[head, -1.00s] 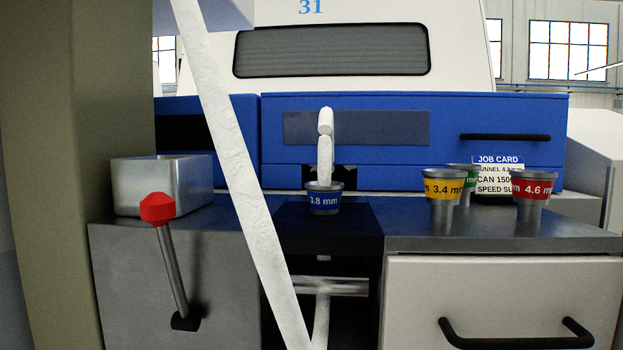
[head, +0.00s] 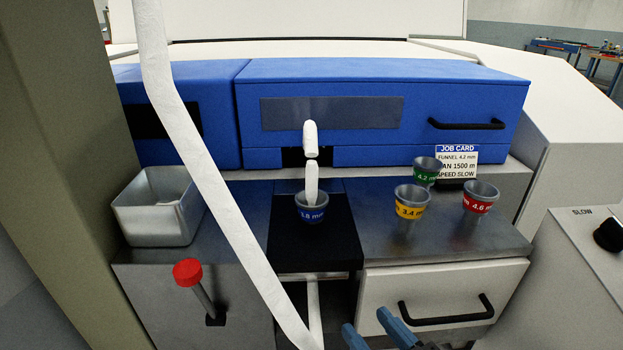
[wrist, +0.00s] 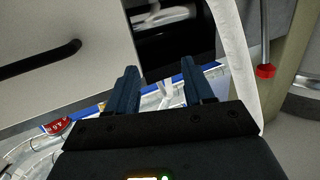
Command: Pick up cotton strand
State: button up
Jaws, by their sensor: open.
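A long white cotton strand (head: 205,170) hangs slantwise in front of the machine in the head view, from the top left to the bottom middle. It also shows right of my gripper in the wrist view (wrist: 235,55). Two short white strand pieces (head: 311,140) stand one above the other over the blue 3.8 mm funnel (head: 312,214); the lower one (head: 312,180) reaches into it. My gripper (head: 374,334) is at the bottom edge, right of the long strand and in front of the drawer. In the wrist view its fingers (wrist: 161,86) are apart, with nothing gripped between them.
Yellow (head: 411,210), green (head: 427,172) and red (head: 479,204) funnels stand on the right worktop by the job card (head: 456,161). A metal bin (head: 150,222) and red-knobbed lever (head: 187,272) are at left. The drawer handle (head: 446,318) sticks out near my gripper.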

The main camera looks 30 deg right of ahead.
jog(key=p, duration=0.7)
send_near(315, 170)
notch_tip(315, 170, down, 3)
jog(key=s, duration=0.1)
jog(key=shift+t, duration=0.5)
jog(key=w, duration=0.2)
jog(key=w+r, duration=0.1)
jog(key=w, duration=0.1)
jog(key=w+r, duration=0.1)
jog(key=w, duration=0.2)
jog(key=shift+a+r, duration=0.2)
jog(key=shift+r, duration=0.05)
jog(key=shift+w+d+f+p, duration=0.1)
jog(key=shift+w+p, duration=0.2)
jog(key=shift+w, duration=0.95)
jog(key=shift+w+d+f+p, duration=0.15)
jog(key=shift+w+p, duration=0.1)
jog(key=shift+w, duration=1.05)
jog(key=shift+a, duration=0.1)
grip_shut()
